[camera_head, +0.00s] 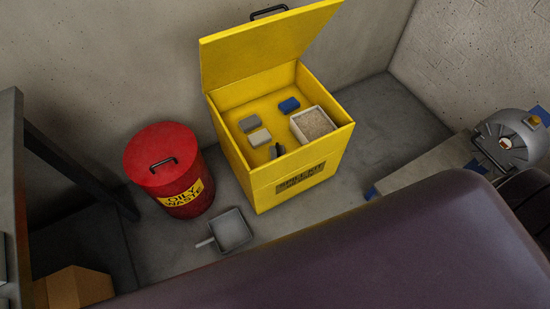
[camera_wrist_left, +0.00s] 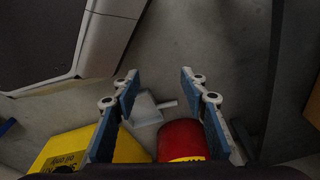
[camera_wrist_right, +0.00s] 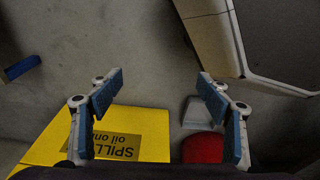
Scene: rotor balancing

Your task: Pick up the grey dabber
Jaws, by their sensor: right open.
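The open yellow spill bin (camera_head: 238,160) holds several small blocks. A grey block (camera_head: 250,124) lies near its left wall, with a paler grey block (camera_head: 259,137) just in front and a blue block (camera_head: 289,105) towards the back. A dark grey piece (camera_head: 277,151) stands by the front wall, partly hidden. I cannot tell for certain which grey piece is the dabber. My left gripper (camera_wrist_left: 158,80) is open and empty in the left wrist view. My right gripper (camera_wrist_right: 160,78) is open and empty in the right wrist view. Neither gripper shows in the head view.
A white tray of granules (camera_head: 313,122) sits at the bin's right. The bin's lid (camera_head: 265,45) stands raised at the back. A red oily-waste can (camera_head: 165,160) and a grey dustpan (camera_head: 231,231) are on the floor at left. A grey machine (camera_head: 510,140) stands far right.

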